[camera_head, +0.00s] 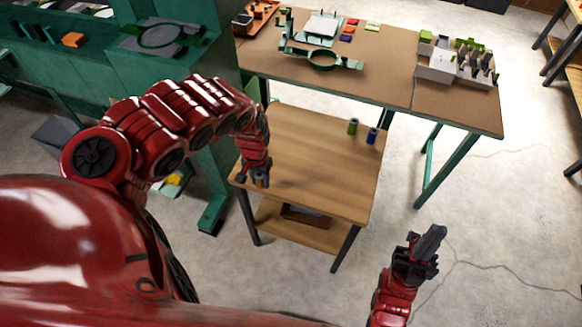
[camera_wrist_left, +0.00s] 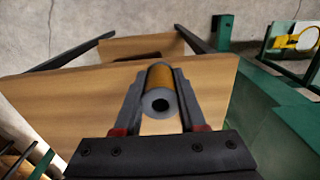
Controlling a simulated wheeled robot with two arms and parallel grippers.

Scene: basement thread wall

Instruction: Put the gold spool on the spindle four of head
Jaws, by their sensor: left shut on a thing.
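My left gripper (camera_wrist_left: 160,105) is shut on the gold spool (camera_wrist_left: 163,78), seen in the left wrist view with its grey end and dark hole facing the camera. In the head view the left gripper (camera_head: 257,181) is at the left edge of the small wooden table (camera_head: 320,150); the spool there is mostly hidden by the fingers. Whether the spool touches the tabletop I cannot tell. My right gripper (camera_head: 428,243) is over the floor at the lower right, apart from the tables; its finger gap is not clear. I cannot identify the spindle four of head in these views.
A green spool (camera_head: 353,127) and a blue spool (camera_head: 372,135) stand at the small table's far right. A larger brown workbench (camera_head: 385,85) behind carries a green fixture (camera_head: 322,60) and a white organizer (camera_head: 437,65). A green machine (camera_head: 165,75) stands at the left.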

